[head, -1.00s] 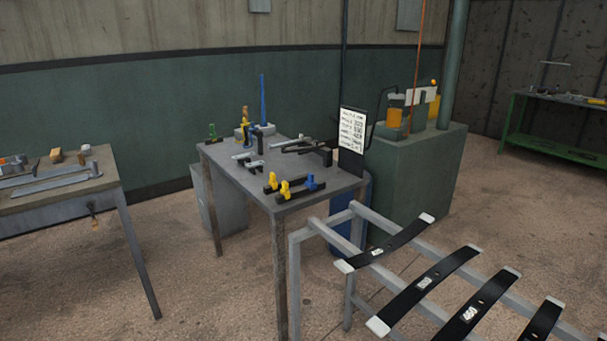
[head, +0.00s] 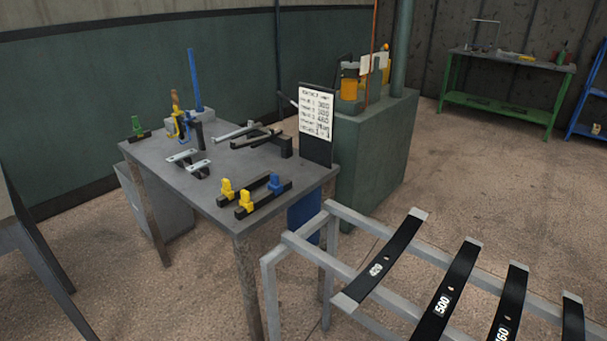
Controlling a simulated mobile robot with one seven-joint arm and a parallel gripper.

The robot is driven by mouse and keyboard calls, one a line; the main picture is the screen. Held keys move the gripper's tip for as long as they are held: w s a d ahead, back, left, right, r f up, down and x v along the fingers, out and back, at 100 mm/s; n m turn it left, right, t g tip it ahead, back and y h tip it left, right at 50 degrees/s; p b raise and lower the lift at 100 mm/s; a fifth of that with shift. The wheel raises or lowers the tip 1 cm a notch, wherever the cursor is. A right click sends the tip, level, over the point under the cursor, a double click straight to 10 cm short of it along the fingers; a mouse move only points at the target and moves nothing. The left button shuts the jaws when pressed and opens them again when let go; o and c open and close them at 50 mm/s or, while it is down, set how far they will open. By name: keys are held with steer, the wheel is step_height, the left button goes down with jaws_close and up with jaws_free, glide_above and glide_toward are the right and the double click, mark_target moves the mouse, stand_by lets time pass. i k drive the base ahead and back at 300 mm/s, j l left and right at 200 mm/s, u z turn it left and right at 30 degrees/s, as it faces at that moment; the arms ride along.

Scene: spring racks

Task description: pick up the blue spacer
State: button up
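A small blue block (head: 275,184) stands on the right end of a black bar (head: 262,198) near the front edge of the grey table (head: 216,188). It is probably the blue spacer. A yellow block (head: 244,203) stands on the left end of the same bar. A second yellow block (head: 227,189) is on another black bar just behind. A tall blue rod (head: 195,82) stands upright at the back of the table. My gripper is not in view.
A sign board (head: 317,115) stands at the table's right edge. A rack (head: 347,272) with several black leaf springs is at the front right. A green cabinet (head: 372,155) stands behind.

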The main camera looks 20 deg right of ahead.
mark_target(274, 186)
steer(key=i+j+z, duration=0.8)
steer(key=i, duration=0.2)
steer(key=i+j, duration=0.1)
steer(key=i, duration=0.2)
steer(key=z, duration=0.05)
